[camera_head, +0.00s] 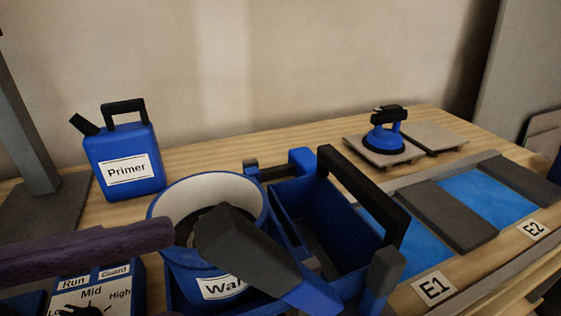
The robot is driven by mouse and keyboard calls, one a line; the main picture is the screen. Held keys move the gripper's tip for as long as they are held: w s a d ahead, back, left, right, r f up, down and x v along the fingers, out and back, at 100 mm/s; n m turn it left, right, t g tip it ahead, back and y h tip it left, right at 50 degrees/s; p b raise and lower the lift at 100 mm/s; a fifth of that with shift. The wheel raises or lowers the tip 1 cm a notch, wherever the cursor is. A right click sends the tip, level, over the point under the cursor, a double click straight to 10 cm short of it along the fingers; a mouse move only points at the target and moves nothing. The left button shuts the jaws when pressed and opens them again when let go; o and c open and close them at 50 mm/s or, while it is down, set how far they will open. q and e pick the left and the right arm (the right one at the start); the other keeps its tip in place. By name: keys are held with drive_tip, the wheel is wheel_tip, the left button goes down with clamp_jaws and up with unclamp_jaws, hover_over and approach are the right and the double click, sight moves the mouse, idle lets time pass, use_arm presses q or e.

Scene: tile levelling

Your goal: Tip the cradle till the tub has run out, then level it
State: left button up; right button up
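The cradle (378,292) appears to be a blue frame with posts, right of the picture's middle. It holds an open blue tub (297,206) with a black handle (362,192) arching over it. The tub looks roughly level; its dark inner floor is partly visible, and I cannot tell whether liquid is in it. A round bucket (180,262), blue outside and white inside, stands at its left, with a label beginning "Wa". A dark grey wedge-shaped piece with a blue end (247,249) crosses the bucket's front and hides part of its label. I can make out neither gripper's fingers.
A Primer can (124,162) stands back left. A control box (97,285) with a dial is lower left, below a dark purple bar (85,250). Blue recesses marked E1 (434,288) and E2 (533,230) lie right. A blue suction lifter (384,139) sits on a tile.

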sight(268, 242)
use_arm(q)
drive_tip(key=x, duration=1)
drive_tip(key=shift+b, duration=0.3)
drive_tip(key=shift+a, duration=0.1)
drive_tip(key=shift+c, duration=0.4)
clamp_jaws()
idle(0.4)
